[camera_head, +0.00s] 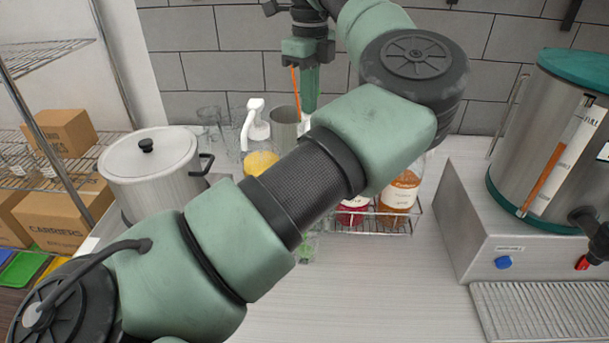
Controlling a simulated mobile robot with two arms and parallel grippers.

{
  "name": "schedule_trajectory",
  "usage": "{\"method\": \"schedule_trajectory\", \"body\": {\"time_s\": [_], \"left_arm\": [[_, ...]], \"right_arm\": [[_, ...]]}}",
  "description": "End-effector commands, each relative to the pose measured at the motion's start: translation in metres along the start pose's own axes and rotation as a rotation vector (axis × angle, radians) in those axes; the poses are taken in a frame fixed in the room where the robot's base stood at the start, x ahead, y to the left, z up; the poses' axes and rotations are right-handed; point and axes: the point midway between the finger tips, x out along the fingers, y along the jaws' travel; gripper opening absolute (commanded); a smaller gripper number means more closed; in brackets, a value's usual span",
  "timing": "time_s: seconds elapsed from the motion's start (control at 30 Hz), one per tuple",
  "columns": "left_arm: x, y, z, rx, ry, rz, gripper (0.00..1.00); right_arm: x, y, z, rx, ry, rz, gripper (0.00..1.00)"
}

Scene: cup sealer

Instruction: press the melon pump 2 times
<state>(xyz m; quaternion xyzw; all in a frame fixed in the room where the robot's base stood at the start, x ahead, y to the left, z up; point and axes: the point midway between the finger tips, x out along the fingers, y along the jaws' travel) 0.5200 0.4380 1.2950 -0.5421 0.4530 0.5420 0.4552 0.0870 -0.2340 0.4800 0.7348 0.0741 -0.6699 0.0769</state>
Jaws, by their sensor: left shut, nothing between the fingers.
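My left gripper (309,103) points down near the back wall, above the area of the syrup bottles, its fingers shut with nothing held. My left arm crosses the middle of the view and hides much of the bottles. A white pump head (255,122) shows left of the gripper, above a bottle with yellow contents (261,163). A small green part (306,250) shows below my arm; I cannot tell whether it belongs to the melon bottle. The melon pump cannot be made out. My right gripper is not in view.
A wire rack (376,222) holds a red bottle (351,212) and an orange bottle (401,191). A metal cup (284,121) stands behind my arm. A large white pot (150,172) is left, a steel dispenser (545,140) right. The front counter (380,295) is clear.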

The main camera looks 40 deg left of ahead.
Motion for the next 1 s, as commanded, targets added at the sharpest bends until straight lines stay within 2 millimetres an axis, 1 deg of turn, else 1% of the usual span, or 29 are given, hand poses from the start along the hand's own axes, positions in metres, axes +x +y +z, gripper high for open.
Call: {"method": "schedule_trajectory", "body": {"time_s": [0.03, 0.2, 0.47, 0.63, 1.0], "left_arm": [[0.006, 0.001, -0.001, 0.0, 0.003, 0.006, 0.0], [0.014, 0.001, -0.001, -0.001, 0.004, 0.007, 0.0], [0.012, 0.001, -0.001, -0.001, 0.005, 0.008, 0.0], [0.004, 0.001, -0.001, -0.001, 0.004, 0.007, 0.0], [-0.024, 0.001, -0.001, -0.001, 0.004, 0.006, 0.0]], "right_arm": [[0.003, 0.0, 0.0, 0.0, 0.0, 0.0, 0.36], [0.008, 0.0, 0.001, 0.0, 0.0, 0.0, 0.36], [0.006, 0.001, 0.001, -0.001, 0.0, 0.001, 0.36], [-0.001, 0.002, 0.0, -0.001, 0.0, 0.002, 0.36], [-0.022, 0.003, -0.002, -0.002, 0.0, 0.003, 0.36]]}}
